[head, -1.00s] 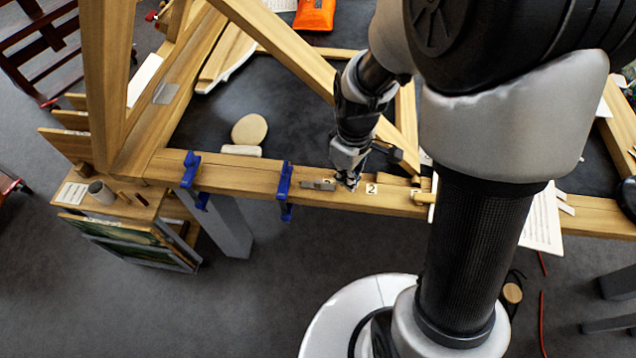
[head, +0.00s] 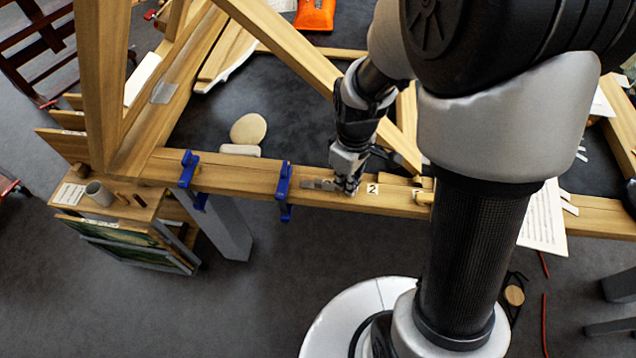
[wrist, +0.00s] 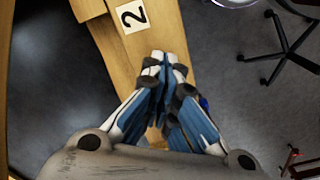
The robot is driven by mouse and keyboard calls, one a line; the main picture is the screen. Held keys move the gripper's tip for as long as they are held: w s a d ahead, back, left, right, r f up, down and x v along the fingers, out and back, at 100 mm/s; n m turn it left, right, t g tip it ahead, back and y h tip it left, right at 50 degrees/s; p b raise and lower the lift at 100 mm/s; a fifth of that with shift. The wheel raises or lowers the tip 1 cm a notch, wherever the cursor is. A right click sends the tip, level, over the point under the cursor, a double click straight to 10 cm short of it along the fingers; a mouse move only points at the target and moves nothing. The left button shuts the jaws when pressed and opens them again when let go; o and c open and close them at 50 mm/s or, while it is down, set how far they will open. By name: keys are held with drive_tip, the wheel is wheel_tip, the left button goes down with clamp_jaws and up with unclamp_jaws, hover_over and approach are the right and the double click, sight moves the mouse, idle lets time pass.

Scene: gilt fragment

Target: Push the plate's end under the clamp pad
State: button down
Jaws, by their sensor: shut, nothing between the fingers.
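The plate (head: 318,184) is a small grey metal strip lying on the wooden beam (head: 240,178). Its right end is hidden behind my gripper (head: 349,190). A blue clamp (head: 284,182) grips the beam just left of the plate, and the plate's left end lies close to it. I cannot tell whether the plate is under the clamp's pad. My gripper is shut and empty, pointing down at the beam by the plate's right end. In the wrist view the fingers (wrist: 162,62) are together over the wood; the plate is not visible there.
A second blue clamp (head: 188,170) stands farther left on the beam. A label marked 2 (head: 372,189) lies right of my gripper, and it also shows in the wrist view (wrist: 132,16). A slanted wooden brace (head: 290,55) rises behind. A round pale disc (head: 248,129) lies behind the beam.

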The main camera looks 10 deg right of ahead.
sight(328, 187)
drive_tip(key=shift+w+a+p, duration=0.1)
drive_tip(key=shift+w+a, duration=0.15)
drive_tip(key=shift+a, duration=0.55)
drive_tip(key=shift+w+a+p, duration=0.1)
drive_tip(key=shift+w+a, duration=0.15)
drive_tip(key=shift+a, duration=0.6)
drive_tip(key=shift+w+a+p, duration=0.1)
drive_tip(key=shift+w+a, duration=0.15)
drive_tip(key=shift+a, duration=0.55)
drive_tip(key=shift+s+d+f, duration=0.1)
drive_tip(key=shift+d, duration=0.15)
drive_tip(key=shift+s+d, duration=0.1)
drive_tip(key=shift+d, duration=0.05)
wheel_tip(328, 187, up, 9)
drive_tip(key=p, duration=0.7)
drive_tip(key=shift+p, duration=0.35)
idle(0.4)
